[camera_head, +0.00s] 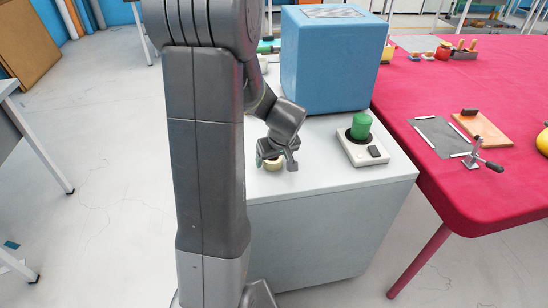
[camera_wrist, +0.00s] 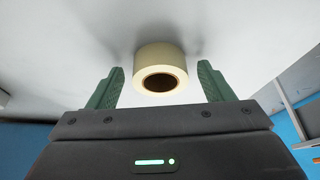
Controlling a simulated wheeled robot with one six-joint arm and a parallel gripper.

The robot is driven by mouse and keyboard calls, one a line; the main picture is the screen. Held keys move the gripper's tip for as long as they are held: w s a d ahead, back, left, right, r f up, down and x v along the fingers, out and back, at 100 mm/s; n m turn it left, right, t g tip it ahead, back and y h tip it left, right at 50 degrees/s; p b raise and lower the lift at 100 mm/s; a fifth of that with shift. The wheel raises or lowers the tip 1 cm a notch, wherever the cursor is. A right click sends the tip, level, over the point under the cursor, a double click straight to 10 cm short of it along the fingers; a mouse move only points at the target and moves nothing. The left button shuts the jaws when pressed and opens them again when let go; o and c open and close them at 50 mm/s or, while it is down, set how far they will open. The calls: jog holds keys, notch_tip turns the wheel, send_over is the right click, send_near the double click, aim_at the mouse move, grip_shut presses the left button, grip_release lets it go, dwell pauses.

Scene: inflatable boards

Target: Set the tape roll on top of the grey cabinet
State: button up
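The tape roll (camera_head: 274,164) is pale cream with a brown core. It appears to rest on the light top of the grey cabinet (camera_head: 330,225), near its left edge in the head view. My gripper (camera_head: 278,158) is right at the roll, pointing down and partly covering it. In the wrist view the tape roll (camera_wrist: 160,60) sits between the two green fingertips of my gripper (camera_wrist: 161,70). There is a gap on each side, so my gripper is open and not holding it.
A large blue box (camera_head: 333,62) stands at the back of the cabinet. A white base with a green button (camera_head: 361,126) is to the right. A red table (camera_head: 480,195) with boards and a clamp adjoins on the right. My arm hides the cabinet's left part.

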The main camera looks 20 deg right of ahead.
jog(key=shift+s+r, duration=0.1)
jog(key=shift+r, duration=0.5)
jog(key=v, duration=1.1)
jog(key=shift+p, duration=0.35)
